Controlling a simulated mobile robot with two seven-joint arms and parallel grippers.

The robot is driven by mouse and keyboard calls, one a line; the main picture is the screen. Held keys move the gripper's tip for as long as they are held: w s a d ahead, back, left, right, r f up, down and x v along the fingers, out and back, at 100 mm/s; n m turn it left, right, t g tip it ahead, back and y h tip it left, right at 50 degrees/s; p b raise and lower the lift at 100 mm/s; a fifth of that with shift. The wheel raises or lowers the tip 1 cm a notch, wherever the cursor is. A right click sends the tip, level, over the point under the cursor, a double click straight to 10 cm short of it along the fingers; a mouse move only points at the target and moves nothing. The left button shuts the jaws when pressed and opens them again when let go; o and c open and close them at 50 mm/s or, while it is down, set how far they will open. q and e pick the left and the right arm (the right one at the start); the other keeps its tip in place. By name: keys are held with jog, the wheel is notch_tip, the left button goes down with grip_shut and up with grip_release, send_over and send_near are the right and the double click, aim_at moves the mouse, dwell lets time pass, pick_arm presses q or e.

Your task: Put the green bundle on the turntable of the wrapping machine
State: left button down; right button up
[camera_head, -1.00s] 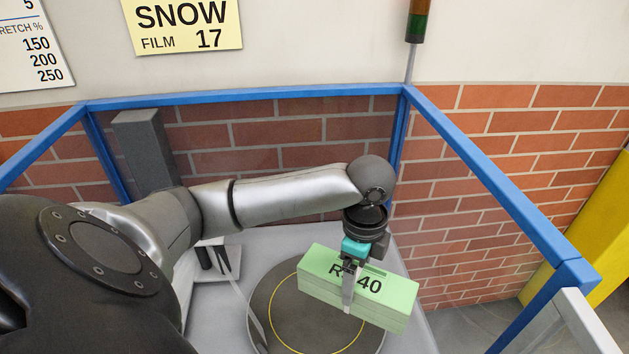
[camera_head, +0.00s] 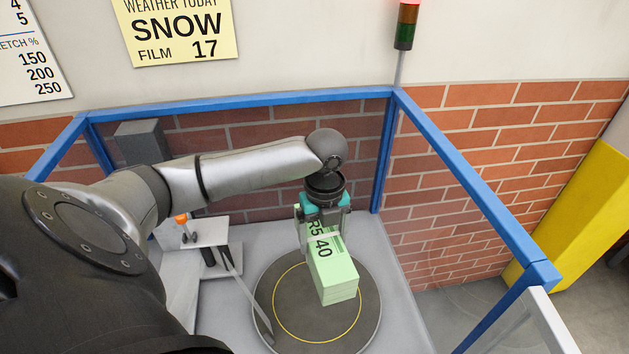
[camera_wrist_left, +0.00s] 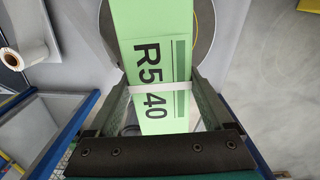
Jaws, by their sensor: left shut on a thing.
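The green bundle (camera_head: 330,262) is marked R5 40 and hangs over the dark round turntable (camera_head: 268,318) with its yellow ring. My left gripper (camera_head: 324,228) is shut on the bundle near its back end, one finger on each side. In the left wrist view the bundle (camera_wrist_left: 152,35) lies between the two fingers, with a pale strap across it. The turntable's edge (camera_wrist_left: 204,35) shows behind it. I cannot tell how large the gap is between the bundle and the turntable. My right gripper is not in view.
Blue rails (camera_head: 470,190) with clear panels enclose the machine at the back and right. A grey post (camera_head: 142,142) stands at the back left. A stand with an orange knob (camera_head: 181,219) is left of the turntable. A white roll (camera_wrist_left: 24,57) shows in the left wrist view.

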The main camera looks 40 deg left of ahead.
pick_arm(q)
jog(key=shift+a+r+m+p, duration=0.35)
jog(key=shift+a+r+m, duration=0.15)
jog(key=shift+a+m, duration=0.15)
jog(key=shift+f, duration=0.1)
send_over(317, 298)
notch_tip(317, 298, down, 15)
jog(key=shift+w+a+f+b, duration=0.1)
jog(key=shift+f+b, duration=0.35)
jog(key=shift+f, duration=0.75)
jog(key=shift+w+f+b, duration=0.1)
jog(key=shift+f+b, duration=0.35)
jog(key=shift+f, duration=0.75)
jog(key=shift+f, duration=0.1)
jog(key=shift+f, duration=0.1)
grip_release()
jog(key=shift+s, duration=0.2)
